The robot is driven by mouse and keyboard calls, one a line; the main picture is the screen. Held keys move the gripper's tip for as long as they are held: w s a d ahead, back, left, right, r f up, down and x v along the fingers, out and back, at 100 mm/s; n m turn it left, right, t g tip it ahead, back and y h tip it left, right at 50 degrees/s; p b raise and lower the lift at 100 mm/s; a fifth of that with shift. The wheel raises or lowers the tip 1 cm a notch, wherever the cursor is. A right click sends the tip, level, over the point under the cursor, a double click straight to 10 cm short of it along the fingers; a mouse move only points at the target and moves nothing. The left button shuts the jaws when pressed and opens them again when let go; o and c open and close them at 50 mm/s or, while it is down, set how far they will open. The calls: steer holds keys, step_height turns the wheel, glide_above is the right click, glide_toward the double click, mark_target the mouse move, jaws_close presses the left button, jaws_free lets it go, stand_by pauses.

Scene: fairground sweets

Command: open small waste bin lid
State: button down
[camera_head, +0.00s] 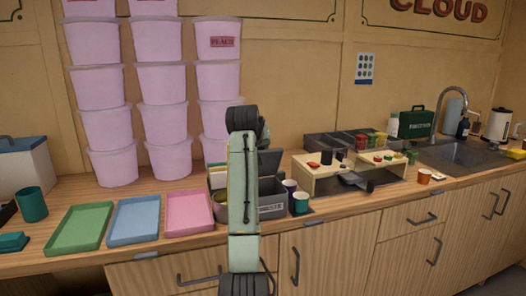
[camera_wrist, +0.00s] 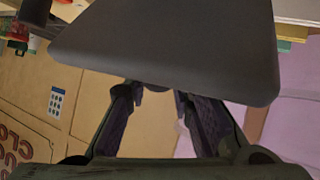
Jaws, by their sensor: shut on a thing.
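The small waste bin (camera_head: 271,209) is a grey box with a pale label on the counter, partly hidden behind my arm. Its dark grey lid (camera_head: 271,162) stands raised and steeply tilted above the bin's back. In the wrist view the lid (camera_wrist: 165,40) is a broad dark panel across the top. My gripper (camera_wrist: 160,88) has its fingertips at the lid's edge, partly hidden by the panel, and is shut on it. In the head view my arm hides the fingers.
Green (camera_head: 81,229), blue (camera_head: 135,220) and pink (camera_head: 188,212) trays lie left of the bin. Stacked pink tubs (camera_head: 167,158) stand behind them. A teal cup (camera_head: 300,203) stands close on the right, before a wooden stand (camera_head: 323,184). A sink (camera_head: 462,153) lies far right.

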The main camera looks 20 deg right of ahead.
steer(key=shift+w+a+f+g, duration=0.2)
steer(key=shift+w+f+g, duration=0.1)
steer(key=shift+w, duration=0.2)
steer(key=shift+a+f, duration=0.1)
steer(key=shift+f, duration=0.15)
stand_by(0.8)
steer(key=c, duration=1.4)
jaws_free()
steer(key=shift+w, duration=0.15)
steer(key=shift+o, duration=0.2)
steer(key=shift+r, duration=0.25)
steer(key=shift+s+r, duration=0.15)
steer(key=shift+s, duration=0.05)
steer(key=v, duration=1.1)
steer(key=shift+s, duration=0.25)
steer(key=shift+a, duration=0.2)
